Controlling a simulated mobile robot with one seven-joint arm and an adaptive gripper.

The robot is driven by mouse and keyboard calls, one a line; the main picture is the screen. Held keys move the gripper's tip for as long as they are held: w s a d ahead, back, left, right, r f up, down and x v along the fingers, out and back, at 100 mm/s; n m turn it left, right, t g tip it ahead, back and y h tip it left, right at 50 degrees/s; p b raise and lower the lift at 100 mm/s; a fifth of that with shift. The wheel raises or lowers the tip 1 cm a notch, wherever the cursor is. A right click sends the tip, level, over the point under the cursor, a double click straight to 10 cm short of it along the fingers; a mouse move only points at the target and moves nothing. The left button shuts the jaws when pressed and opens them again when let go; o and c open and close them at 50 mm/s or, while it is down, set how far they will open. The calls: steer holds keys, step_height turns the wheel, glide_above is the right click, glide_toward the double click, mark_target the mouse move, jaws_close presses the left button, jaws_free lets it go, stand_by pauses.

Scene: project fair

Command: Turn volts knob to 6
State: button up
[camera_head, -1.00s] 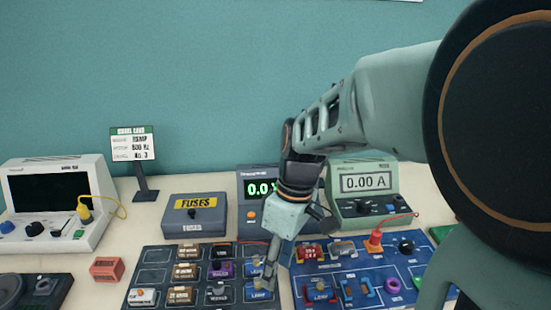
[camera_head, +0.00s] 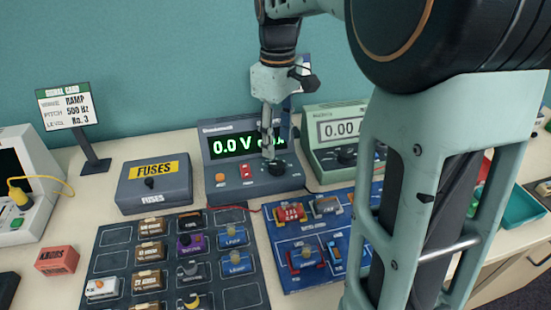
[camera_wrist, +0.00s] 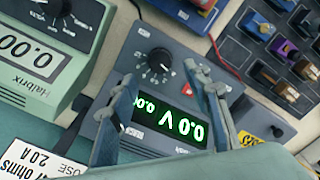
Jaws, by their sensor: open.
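The volts supply (camera_head: 222,178) is a dark grey box with a green display (camera_head: 235,147) reading 0.0 V; a second figure there is partly hidden. Its black round knob (camera_head: 276,168) is low on the right of its front panel. The knob also shows in the wrist view (camera_wrist: 160,60), with a pale dial around it whose numbers are too small to read. My gripper (camera_head: 268,152) points down just above the knob in the head view. In the wrist view my gripper (camera_wrist: 162,78) is open and empty, its two fingers apart on either side of the knob's line, not visibly touching it.
A green meter (camera_head: 318,162) stands close on the right, and the grey fuses box (camera_head: 150,192) on the left. Boards of small parts (camera_head: 105,240) lie in front. A red wire (camera_head: 247,207) runs near the supply's front. My arm covers the right side.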

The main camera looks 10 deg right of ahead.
mark_target(277, 164)
step_height(277, 164, down, 6)
steer(key=shift+f+b, duration=0.25)
steer(key=shift+b, duration=0.15)
steer(key=shift+c, duration=0.2)
steer(key=c, duration=1.1)
